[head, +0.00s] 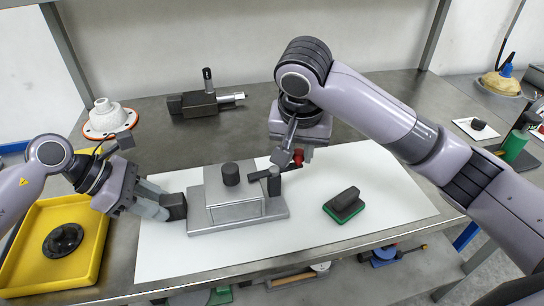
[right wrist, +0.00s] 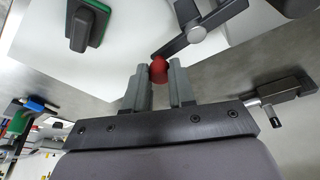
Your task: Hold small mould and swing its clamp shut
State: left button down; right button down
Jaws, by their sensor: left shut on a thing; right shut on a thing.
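The small mould (head: 235,195) is a grey metal block on a flat base plate, with a dark round knob on top. It stands on the white sheet. My left gripper (head: 160,203) is shut on the dark block-shaped handle (head: 175,207) at the mould's left side. The clamp (head: 273,182) is a dark bar on a post at the mould's right side. The bar's left end reaches the block's upper right edge. My right gripper (right wrist: 160,82) is shut on the clamp's red knob (right wrist: 158,70), which also shows in the head view (head: 298,157). Its fingers partly hide the knob.
A black block with a green base (head: 345,205) lies to the right on the white sheet (head: 390,190). A yellow tray (head: 92,245) with a black round part is at the left. A dark tool (head: 205,102) and a white fitting (head: 108,116) stand behind.

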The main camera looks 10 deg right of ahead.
jog(key=c, duration=0.9)
grip_release()
jog(key=shift+s, duration=0.1)
jog(key=shift+o, duration=0.2)
jog(key=shift+r, duration=0.1)
jog(key=v, duration=1.1)
jog(key=shift+s+r, duration=0.2)
jog(key=shift+r, duration=0.2)
